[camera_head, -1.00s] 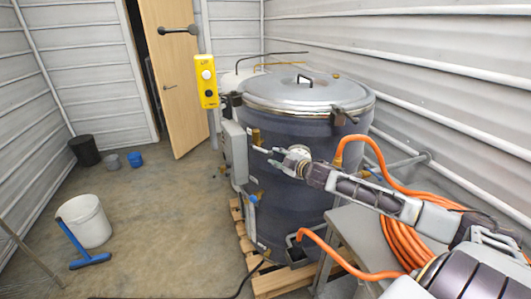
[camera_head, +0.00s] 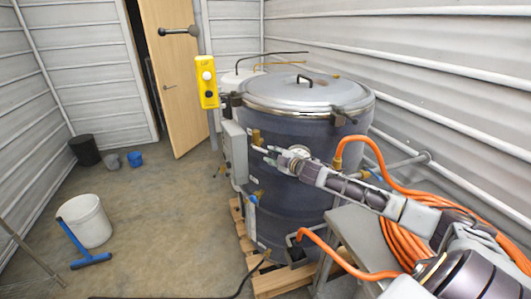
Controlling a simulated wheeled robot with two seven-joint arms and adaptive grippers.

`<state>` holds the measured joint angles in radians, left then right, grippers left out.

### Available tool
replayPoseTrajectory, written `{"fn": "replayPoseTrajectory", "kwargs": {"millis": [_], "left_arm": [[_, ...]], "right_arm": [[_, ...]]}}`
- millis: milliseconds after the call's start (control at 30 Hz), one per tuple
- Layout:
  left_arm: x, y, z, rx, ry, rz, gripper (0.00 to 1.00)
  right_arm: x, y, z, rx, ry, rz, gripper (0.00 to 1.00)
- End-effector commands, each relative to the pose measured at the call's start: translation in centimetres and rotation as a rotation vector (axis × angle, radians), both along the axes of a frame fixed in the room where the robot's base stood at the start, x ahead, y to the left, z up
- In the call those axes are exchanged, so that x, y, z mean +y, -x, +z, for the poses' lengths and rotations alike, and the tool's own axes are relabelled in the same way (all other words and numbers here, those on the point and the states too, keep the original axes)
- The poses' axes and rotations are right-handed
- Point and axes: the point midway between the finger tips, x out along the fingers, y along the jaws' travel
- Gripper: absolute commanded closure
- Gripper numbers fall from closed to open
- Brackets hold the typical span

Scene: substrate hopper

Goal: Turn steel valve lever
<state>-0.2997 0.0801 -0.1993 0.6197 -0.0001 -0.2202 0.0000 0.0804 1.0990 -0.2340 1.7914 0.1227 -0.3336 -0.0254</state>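A dark cylindrical hopper tank (camera_head: 290,215) with a steel lid (camera_head: 300,92) stands in the middle. Brass valve fittings show on its left front, an upper one (camera_head: 257,137) and a lower one with a blue handle (camera_head: 253,199). I cannot pick out a steel lever for certain at this size. My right gripper (camera_head: 265,155) reaches in from the right across the tank front. Its fingers point left, apart and with nothing visible between them, just below the upper brass fitting. I cannot tell whether they touch anything. A round pale fitting (camera_head: 300,151) sits behind the gripper. My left gripper is not in view.
Orange hose (camera_head: 400,240) coils at the right by a grey stand (camera_head: 358,236). A wooden pallet (camera_head: 277,283) is under the tank. A yellow control box (camera_head: 207,82) hangs at its left.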

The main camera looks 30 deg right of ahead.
Motion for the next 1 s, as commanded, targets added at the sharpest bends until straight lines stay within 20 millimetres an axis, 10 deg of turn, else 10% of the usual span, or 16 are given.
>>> {"fn": "replayPoseTrajectory", "kwargs": {"millis": [1000], "left_arm": [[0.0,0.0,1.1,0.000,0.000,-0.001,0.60]], "right_arm": [[0.1,-4.7,-1.0,0.001,-0.001,-0.001,0.66]]}}
